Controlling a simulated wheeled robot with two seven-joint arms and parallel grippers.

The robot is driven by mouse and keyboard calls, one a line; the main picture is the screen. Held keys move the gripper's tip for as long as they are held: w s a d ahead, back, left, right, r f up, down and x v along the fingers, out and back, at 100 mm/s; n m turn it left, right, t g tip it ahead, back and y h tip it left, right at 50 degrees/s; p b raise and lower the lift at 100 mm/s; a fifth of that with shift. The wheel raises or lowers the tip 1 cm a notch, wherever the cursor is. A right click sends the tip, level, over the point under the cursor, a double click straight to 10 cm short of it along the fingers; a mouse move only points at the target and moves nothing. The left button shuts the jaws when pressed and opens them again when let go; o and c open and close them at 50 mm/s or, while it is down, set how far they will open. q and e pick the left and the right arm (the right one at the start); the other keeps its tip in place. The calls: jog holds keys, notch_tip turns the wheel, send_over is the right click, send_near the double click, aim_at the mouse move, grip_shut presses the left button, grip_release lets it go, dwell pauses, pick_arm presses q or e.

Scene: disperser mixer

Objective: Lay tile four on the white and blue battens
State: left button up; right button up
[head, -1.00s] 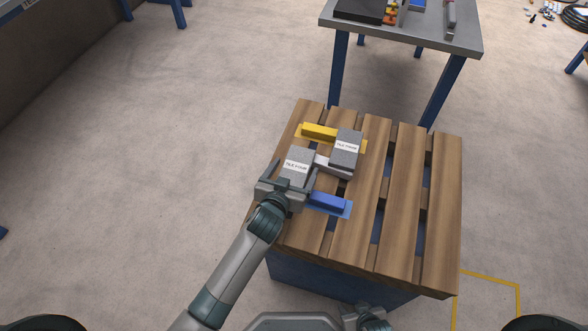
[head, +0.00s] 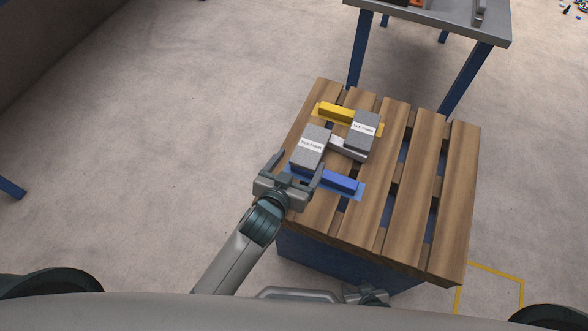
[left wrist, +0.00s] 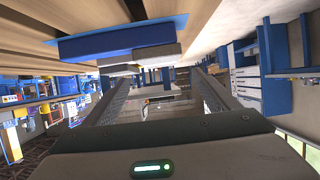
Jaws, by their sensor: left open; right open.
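Tile four (head: 315,138), a grey slab with a white label, lies across the white batten (head: 346,148) and the blue batten (head: 340,181), at their left ends. Another labelled grey tile (head: 364,124) lies across the yellow batten (head: 336,113) and the white batten, further right. My left gripper (head: 293,165) is open and empty at the near end of tile four, its fingers spread wide. In the left wrist view, the blue batten (left wrist: 115,37) shows beyond the open fingers. My right gripper (head: 366,292) is low in the head view, open, near the pallet's front.
The battens lie on a slatted wooden pallet (head: 410,200) over a blue base. Its right slats are bare. A grey-topped table (head: 440,18) with blue legs stands beyond it. A yellow floor marking (head: 493,272) lies at the lower right.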

pick_arm(q)
jog(key=v, duration=0.3)
jog(key=shift+s+a+r, duration=0.1)
jog(key=shift+s+r, duration=0.05)
jog(key=shift+s, duration=0.15)
dwell(0.4)
dwell(0.8)
